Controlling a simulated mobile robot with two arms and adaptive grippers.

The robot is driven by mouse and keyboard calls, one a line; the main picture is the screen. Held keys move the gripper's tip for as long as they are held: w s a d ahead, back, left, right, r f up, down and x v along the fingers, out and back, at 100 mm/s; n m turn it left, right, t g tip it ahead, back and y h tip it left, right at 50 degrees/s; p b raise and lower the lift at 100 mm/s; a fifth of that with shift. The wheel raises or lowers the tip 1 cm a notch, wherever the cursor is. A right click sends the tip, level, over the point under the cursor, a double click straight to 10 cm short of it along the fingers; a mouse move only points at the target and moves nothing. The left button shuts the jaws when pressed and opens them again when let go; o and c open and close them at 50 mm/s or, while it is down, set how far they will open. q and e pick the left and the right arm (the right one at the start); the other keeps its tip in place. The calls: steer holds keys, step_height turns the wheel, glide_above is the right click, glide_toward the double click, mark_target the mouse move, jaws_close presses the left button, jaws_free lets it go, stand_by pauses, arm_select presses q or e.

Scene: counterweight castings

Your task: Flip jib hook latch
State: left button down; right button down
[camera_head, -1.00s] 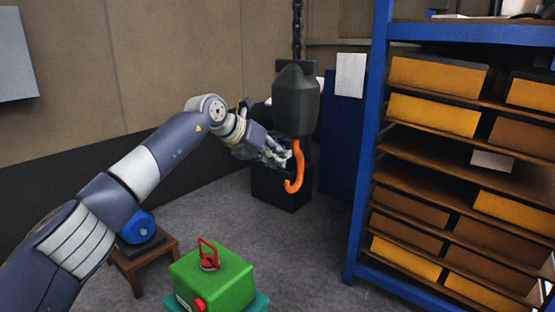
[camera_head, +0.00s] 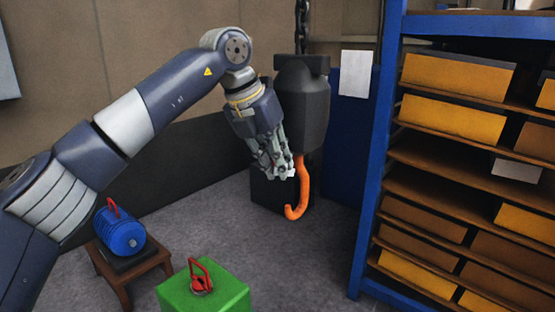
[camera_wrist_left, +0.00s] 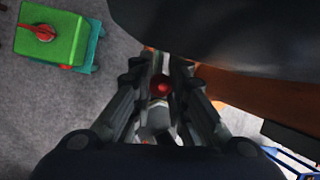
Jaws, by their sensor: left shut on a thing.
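The orange jib hook (camera_head: 299,197) hangs open below the dark grey hook block (camera_head: 302,98). My left gripper (camera_head: 285,174) points down at the left of the hook's shank, just under the block. In the left wrist view, its fingers (camera_wrist_left: 161,76) close around a small red round knob (camera_wrist_left: 162,88), which I take to be part of the hook latch. The orange hook also shows in that view (camera_wrist_left: 250,90), to the right of the fingers. The rest of the latch is hidden by the fingers. My right gripper is out of view.
A blue shelf rack (camera_head: 375,165) with yellow and brown boxes stands to the right. A green casting (camera_head: 218,291) with a red handle is in front. A blue cylindrical casting (camera_head: 118,234) sits on a wooden stool (camera_head: 162,262). A black box stands behind the hook.

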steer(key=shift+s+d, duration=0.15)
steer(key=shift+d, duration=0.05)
arm_select(q)
steer(key=c, duration=1.8)
jaws_free()
steer(key=shift+o, duration=1.4)
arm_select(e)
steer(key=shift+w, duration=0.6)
arm_select(q)
steer(key=shift+r, duration=0.1)
steer(key=v, duration=1.1)
steer(key=shift+a+r, duration=0.2)
steer(key=shift+r, duration=0.1)
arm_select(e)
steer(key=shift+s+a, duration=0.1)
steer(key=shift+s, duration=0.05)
